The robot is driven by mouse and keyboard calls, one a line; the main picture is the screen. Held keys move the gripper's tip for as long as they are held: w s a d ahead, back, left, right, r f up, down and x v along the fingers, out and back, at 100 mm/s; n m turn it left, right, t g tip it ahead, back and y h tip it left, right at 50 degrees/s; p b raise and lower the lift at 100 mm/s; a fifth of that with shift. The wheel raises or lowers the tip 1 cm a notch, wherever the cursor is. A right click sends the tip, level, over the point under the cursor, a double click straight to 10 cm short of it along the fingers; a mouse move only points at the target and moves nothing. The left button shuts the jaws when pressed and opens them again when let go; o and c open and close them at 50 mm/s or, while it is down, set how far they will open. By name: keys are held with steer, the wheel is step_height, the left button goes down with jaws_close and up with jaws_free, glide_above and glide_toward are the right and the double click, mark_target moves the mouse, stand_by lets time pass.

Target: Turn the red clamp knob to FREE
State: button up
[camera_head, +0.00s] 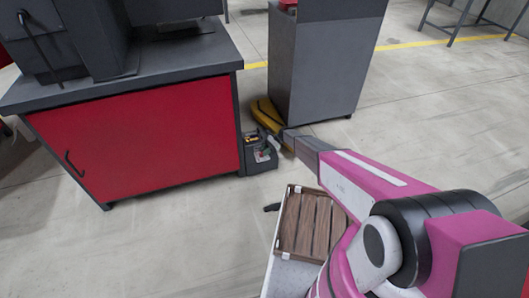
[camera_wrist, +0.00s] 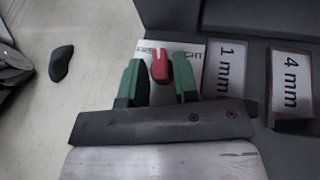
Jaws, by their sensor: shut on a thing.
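The red clamp knob (camera_wrist: 160,66) is in the middle of the wrist view, between the two green fingertips of my gripper (camera_wrist: 158,82). My gripper is shut on it. A white label (camera_wrist: 196,52) behind the knob has lettering on both sides; "FREE" on the left and "TIGHT" on the right are partly covered by the knob and fingers. The knob appears upright between the two words. In the head view a small dark box (camera_head: 256,157) stands on the floor, and my gripper (camera_head: 270,145) is at it; the knob is too small to make out there.
Plates marked "1 mm" (camera_wrist: 232,70) and "4 mm" (camera_wrist: 291,80) are right of the knob. A red cabinet (camera_head: 140,135) and a grey cabinet (camera_head: 320,65) flank the box. A wooden slatted crate (camera_head: 312,222) is nearer. A small dark object (camera_wrist: 61,62) lies on the floor.

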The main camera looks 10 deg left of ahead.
steer(key=o, duration=0.7)
steer(key=v, duration=1)
steer(key=shift+w+d+r, duration=0.1)
steer(key=shift+w+d, duration=0.1)
steer(key=shift+w, duration=0.1)
steer(key=shift+o, duration=0.2)
